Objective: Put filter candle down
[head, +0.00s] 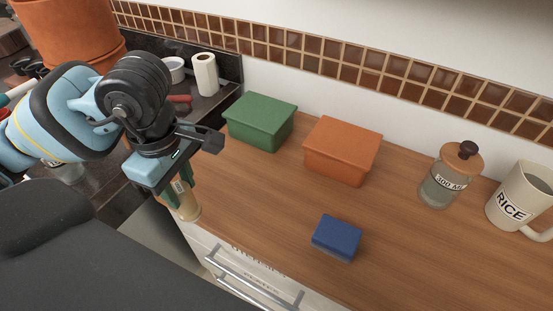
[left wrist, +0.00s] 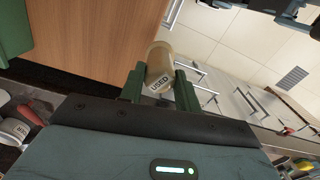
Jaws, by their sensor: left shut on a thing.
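The filter candle (head: 187,208) is a beige cylinder; in the left wrist view it (left wrist: 158,62) bears a label reading "USED". My left gripper (head: 180,192) points downward and is shut on the candle, with a green finger on either side of it; the fingers (left wrist: 160,88) also show in the left wrist view. The candle is at the front left edge of the wooden counter (head: 270,185). I cannot tell whether its lower end touches anything. My right gripper is not in view.
A green box (head: 261,121) and an orange box (head: 342,150) stand at the back. A blue block (head: 337,237) lies nearer the front. A glass jar (head: 447,178) and a RICE mug (head: 520,197) stand at right. A white roll (head: 205,74) stands on the dark counter.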

